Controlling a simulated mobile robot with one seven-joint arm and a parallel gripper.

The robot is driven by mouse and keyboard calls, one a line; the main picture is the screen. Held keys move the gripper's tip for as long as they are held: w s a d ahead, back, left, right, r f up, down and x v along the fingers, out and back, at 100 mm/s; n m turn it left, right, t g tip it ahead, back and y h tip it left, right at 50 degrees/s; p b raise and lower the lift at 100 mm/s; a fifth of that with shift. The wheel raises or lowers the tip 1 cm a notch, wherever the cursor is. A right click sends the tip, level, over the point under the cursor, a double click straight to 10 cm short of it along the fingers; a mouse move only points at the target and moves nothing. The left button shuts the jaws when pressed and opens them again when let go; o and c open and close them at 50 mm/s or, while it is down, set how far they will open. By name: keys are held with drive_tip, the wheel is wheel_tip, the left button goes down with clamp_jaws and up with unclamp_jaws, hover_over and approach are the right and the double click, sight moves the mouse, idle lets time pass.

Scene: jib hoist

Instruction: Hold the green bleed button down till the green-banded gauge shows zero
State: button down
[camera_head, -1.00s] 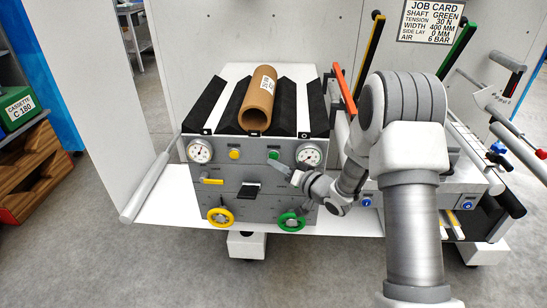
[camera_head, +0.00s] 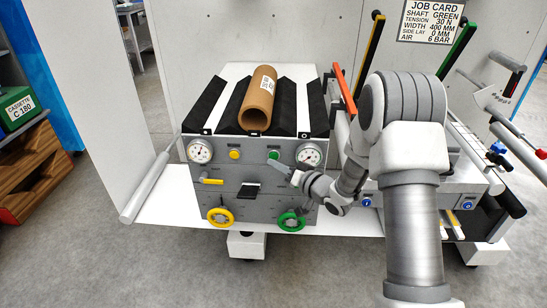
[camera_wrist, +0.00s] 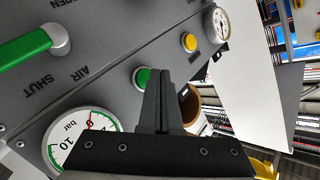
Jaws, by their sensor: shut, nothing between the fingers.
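The green bleed button (camera_head: 273,154) is on the upper right of the grey panel (camera_head: 250,180). In the wrist view the green button (camera_wrist: 142,77) shows just left of my fingertips, partly covered by them. My gripper (camera_head: 270,162) is shut and empty, its tips at or just in front of the button; I cannot tell whether they touch or press it. The green-banded gauge (camera_head: 309,154) is right of the button.
A yellow button (camera_head: 235,154) and a second gauge (camera_head: 200,150) are on the panel's left. A yellow lever (camera_head: 211,181), a yellow handwheel (camera_head: 220,217) and a green handwheel (camera_head: 291,221) are lower. In the wrist view a green lever (camera_wrist: 28,47) is near. A cardboard core (camera_head: 258,100) lies on top.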

drive_tip(key=shift+w, duration=0.15)
drive_tip(key=shift+w, duration=0.25)
drive_tip(key=shift+w, duration=0.5)
idle(1.7)
drive_tip(key=shift+s, duration=0.15)
idle(0.3)
drive_tip(key=shift+s, duration=0.75)
drive_tip(key=shift+s+a, duration=0.1)
drive_tip(key=shift+s, duration=2.45)
